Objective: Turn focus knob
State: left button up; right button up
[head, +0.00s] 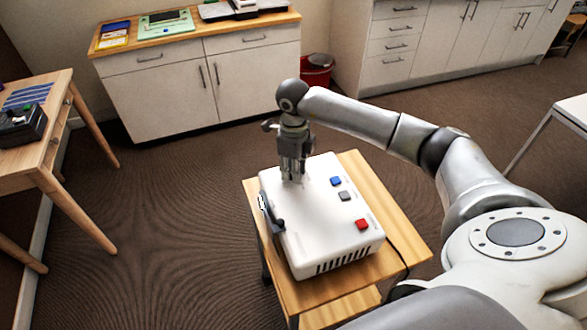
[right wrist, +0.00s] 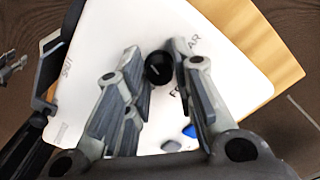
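A white box-shaped device (head: 318,240) sits on a small wooden table. My right gripper (head: 292,178) points down over its far end, and its fingers hide the knob in the head view. In the right wrist view, a round black knob (right wrist: 158,68) with a white mark sits between the fingertips of that gripper (right wrist: 156,56). The fingers are apart, with a small gap visible on the knob's left side. The right finger looks very close to the knob; contact cannot be told. The label beside the knob is partly hidden. My left gripper is not in view.
The device's top also carries a blue button (head: 336,181), a grey button (head: 345,196) and a red button (head: 362,224). A black lever (head: 272,212) is on its left side. The wooden table (head: 398,235) has a narrow bare strip on the right. Cabinets (head: 205,80) stand behind.

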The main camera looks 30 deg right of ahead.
jog(key=o, duration=0.4)
jog(key=shift+r, duration=0.2)
notch_tip(320, 180, up, 12)
jog(key=shift+f, duration=0.2)
jog(key=shift+s+f, duration=0.1)
dwell(0.5)
